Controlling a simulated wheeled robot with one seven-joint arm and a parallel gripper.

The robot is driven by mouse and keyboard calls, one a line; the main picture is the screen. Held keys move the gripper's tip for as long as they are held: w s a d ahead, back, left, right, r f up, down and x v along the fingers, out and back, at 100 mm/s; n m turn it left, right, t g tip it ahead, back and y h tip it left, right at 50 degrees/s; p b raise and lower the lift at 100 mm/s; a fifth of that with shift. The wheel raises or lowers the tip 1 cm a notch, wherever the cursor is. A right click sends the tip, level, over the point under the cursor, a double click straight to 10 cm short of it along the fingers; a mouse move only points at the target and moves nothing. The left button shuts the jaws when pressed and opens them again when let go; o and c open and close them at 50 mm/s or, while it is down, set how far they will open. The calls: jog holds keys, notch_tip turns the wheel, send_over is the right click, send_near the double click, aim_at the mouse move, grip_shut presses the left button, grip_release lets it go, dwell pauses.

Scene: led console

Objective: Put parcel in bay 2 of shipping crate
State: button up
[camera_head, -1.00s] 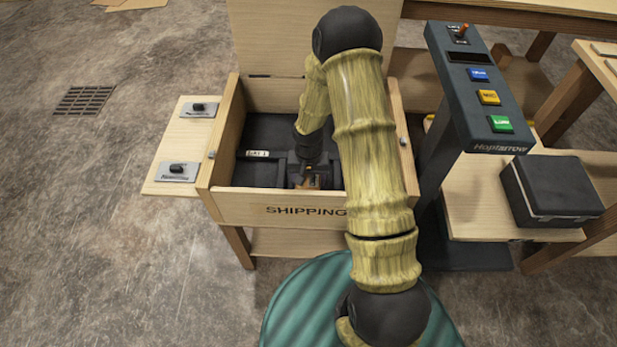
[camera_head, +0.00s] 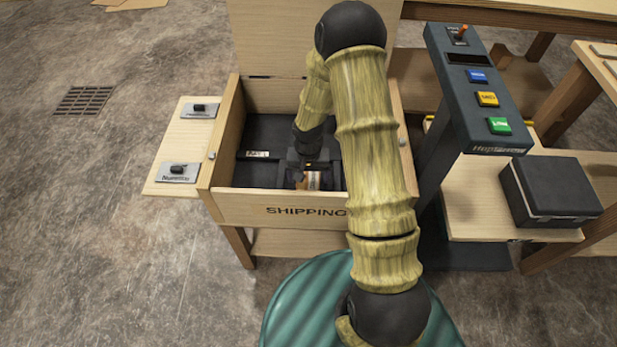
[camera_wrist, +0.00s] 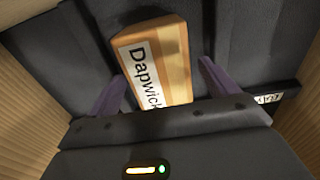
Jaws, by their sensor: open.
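The shipping crate (camera_head: 230,197) is a wooden box with its lid raised at the back and a dark lined inside. My gripper (camera_head: 308,182) is down inside it, near the front wall. In the wrist view, the parcel (camera_wrist: 174,62) is a tan block with a white label reading "Dapwick". It lies on the dark lining between the two purple fingers of my gripper (camera_wrist: 160,88), which stand apart with a gap on each side. In the head view my arm and gripper hide most of the parcel. A small white bay label (camera_head: 257,154) shows at the left inside; its text is unclear.
A dark console (camera_head: 478,95) with blue, yellow and green buttons and a lever stands right of the crate. A black case (camera_head: 550,188) sits on a low wooden shelf further right. A side board (camera_head: 180,148) with two black-knobbed plates is at the crate's left.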

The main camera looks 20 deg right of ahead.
aim_at(309, 177)
notch_tip(309, 177, up, 11)
jog(key=p, duration=0.2)
jog(key=shift+d, duration=0.1)
dwell(0.4)
jog(key=shift+s+r, duration=0.1)
jog(key=s+r+n+t, duration=0.2)
jog(key=s+r+n, duration=0.1)
jog(key=s+r, duration=1)
jog(key=shift+s+r+n+t, duration=0.3)
jog(key=shift+s+r, duration=0.05)
jog(key=shift+s, duration=0.25)
